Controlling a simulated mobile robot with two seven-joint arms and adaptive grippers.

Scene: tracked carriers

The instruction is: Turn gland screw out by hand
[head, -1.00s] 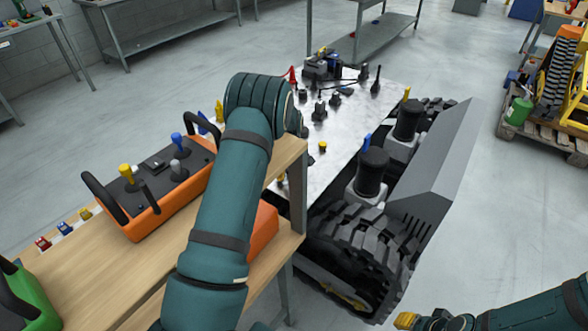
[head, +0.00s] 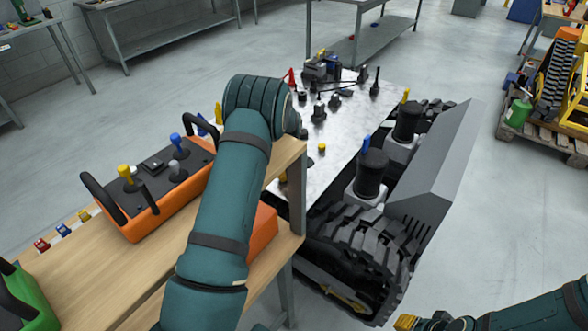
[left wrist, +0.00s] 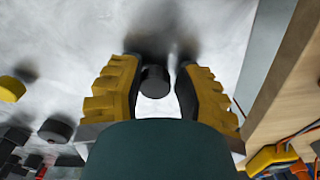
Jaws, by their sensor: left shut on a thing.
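In the left wrist view my left gripper (left wrist: 160,88) has its yellow-and-black fingers either side of a short dark round piece, apparently the gland screw (left wrist: 154,82), over the bright metal plate (left wrist: 75,40). The gripper is shut on it, though a gap seems to show beside the right finger. In the head view my left forearm hides this place. My right gripper (head: 405,322) shows only as a yellow fingertip at the bottom edge, far from the plate; its opening cannot be made out.
The plate lies on a tracked carrier with a big ribbed track (head: 355,245) and grey side panel (head: 435,165). Yellow and black knobs stand on it. A wooden bench (head: 100,270) with an orange control box (head: 150,215) is beside it. Open floor lies right.

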